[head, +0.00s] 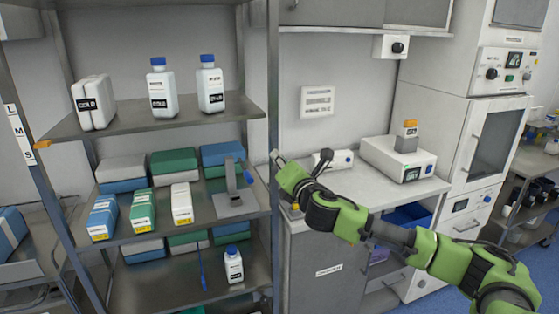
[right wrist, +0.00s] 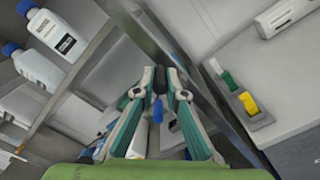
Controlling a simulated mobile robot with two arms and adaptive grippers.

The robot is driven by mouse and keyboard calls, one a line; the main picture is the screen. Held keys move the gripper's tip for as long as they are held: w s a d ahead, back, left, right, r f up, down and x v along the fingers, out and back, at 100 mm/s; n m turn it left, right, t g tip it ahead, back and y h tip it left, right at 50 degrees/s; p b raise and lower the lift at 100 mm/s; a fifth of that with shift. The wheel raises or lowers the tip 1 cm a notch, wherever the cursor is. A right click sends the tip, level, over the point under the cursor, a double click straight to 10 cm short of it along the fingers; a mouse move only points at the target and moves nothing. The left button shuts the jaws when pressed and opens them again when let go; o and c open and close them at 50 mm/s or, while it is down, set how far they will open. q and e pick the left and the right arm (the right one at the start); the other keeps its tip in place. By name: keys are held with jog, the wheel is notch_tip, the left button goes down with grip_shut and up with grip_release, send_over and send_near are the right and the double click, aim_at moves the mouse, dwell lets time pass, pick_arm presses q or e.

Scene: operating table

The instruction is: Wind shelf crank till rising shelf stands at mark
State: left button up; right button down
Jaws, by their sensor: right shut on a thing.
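My right gripper (head: 277,157) is at the shelf unit's right front post. In the right wrist view, its green-and-grey fingers (right wrist: 158,76) are closed together near the post. The crank in its grip is largely hidden by the fingers, so its angle cannot be told. My left gripper is not in view.
The middle shelf (head: 150,232) holds boxes and a grey metal stand (head: 236,203). A small bottle (head: 233,266) stands on the lower shelf. To the right, a counter (head: 385,183) carries a white device (head: 385,157). My right arm crosses in front of it.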

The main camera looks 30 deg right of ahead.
jog(key=shift+d+m, duration=0.2)
jog(key=shift+m, duration=0.2)
jog(key=shift+s+d+f+m+b, duration=0.2)
jog(key=shift+d+f+m+b, duration=0.4)
jog(key=shift+m, duration=1.75)
jog(key=shift+s+d+f+m+b, duration=0.15)
jog(key=shift+d+f+m+b, duration=0.45)
jog(key=shift+m, duration=1.8)
jog(key=shift+s+d+f+m+b, duration=0.25)
jog(key=shift+d+m, duration=0.65)
jog(key=shift+m, duration=1.45)
jog(key=c, duration=2)
grip_release()
jog(key=shift+c, duration=0.2)
jog(key=v, duration=1.2)
